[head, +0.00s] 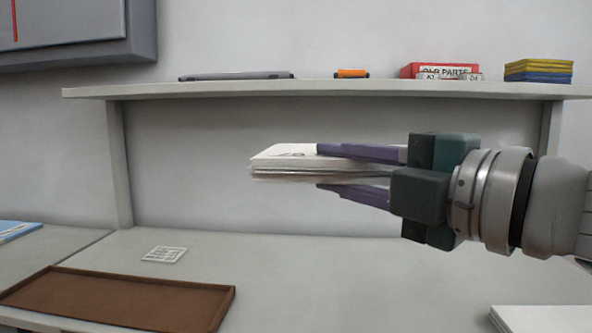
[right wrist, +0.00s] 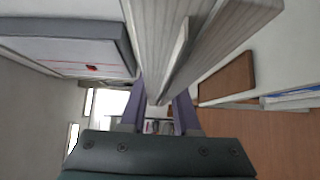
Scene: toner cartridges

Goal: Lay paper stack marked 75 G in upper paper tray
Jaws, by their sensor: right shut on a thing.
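A white paper stack (head: 283,164) is held in the air in front of the shelf unit, roughly level. Dark marking shows on its top, partly covered by the upper finger and too small to read for sure. My right gripper (head: 340,170) is shut on the stack, one purple finger above it and one below. In the right wrist view the paper stack (right wrist: 185,40) sits between the two purple fingers (right wrist: 158,105). My left gripper is not in view. I cannot make out an upper paper tray for certain in either view.
A brown tray (head: 120,299) lies on the grey worktop (head: 290,270), with a small white card (head: 165,254) behind it. White paper (head: 540,318) lies at the lower right. The shelf (head: 330,89) carries a red box (head: 440,70) and yellow-blue pads (head: 538,70). The mid worktop is clear.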

